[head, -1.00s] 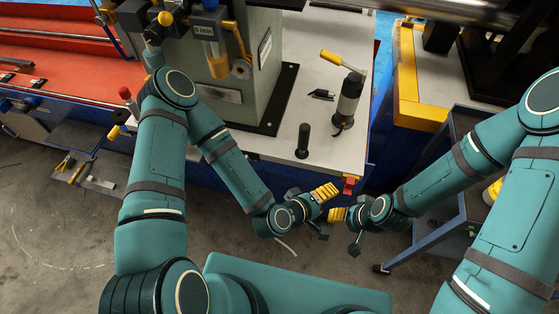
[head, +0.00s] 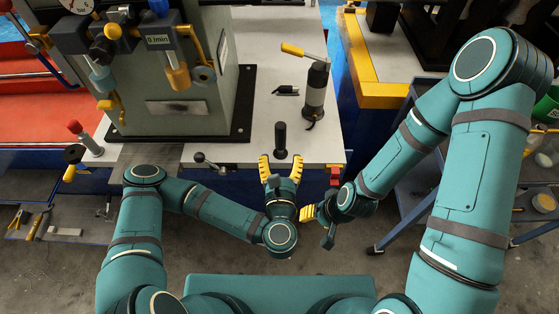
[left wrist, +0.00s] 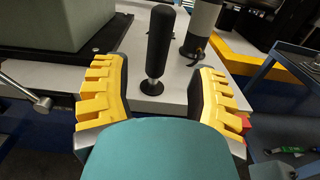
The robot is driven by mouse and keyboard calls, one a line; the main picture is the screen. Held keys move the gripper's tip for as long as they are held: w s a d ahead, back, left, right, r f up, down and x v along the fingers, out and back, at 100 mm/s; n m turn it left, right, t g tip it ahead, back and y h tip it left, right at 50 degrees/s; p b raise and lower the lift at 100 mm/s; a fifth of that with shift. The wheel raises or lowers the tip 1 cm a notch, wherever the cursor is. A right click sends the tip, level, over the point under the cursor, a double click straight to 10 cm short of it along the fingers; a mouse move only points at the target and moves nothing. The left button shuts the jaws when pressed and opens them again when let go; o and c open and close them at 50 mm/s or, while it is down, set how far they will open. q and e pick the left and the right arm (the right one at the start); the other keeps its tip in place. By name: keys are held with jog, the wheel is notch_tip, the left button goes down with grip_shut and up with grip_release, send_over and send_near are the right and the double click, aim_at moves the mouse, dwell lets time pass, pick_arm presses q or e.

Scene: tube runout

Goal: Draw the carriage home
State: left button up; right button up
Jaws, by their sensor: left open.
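A black upright handle (head: 281,138) with a rounded top stands on the pale bench top (head: 240,150) near its front edge. In the left wrist view the handle (left wrist: 161,45) has a short metal stem and a round black foot. My left gripper (head: 281,164) is open, its yellow fingers pointing at the handle from the near side. The handle appears between the fingers in the wrist view, but beyond their tips and not held. My right gripper (head: 307,214) hangs right of the left one, apart from the bench; its jaw opening is unclear. I cannot tell which part is the carriage.
A grey-green housing (head: 185,90) with gauges and valves stands at the back left. A lever with a ball end (head: 200,157) lies left of the handle. A dark cylinder with a yellow-gripped lever (head: 315,90) stands behind right. A blue cart (head: 410,195) is at right.

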aim_at(281, 140)
pick_arm(q)
jog(key=shift+w, duration=4.1)
jog(key=shift+w, duration=0.1)
grip_shut()
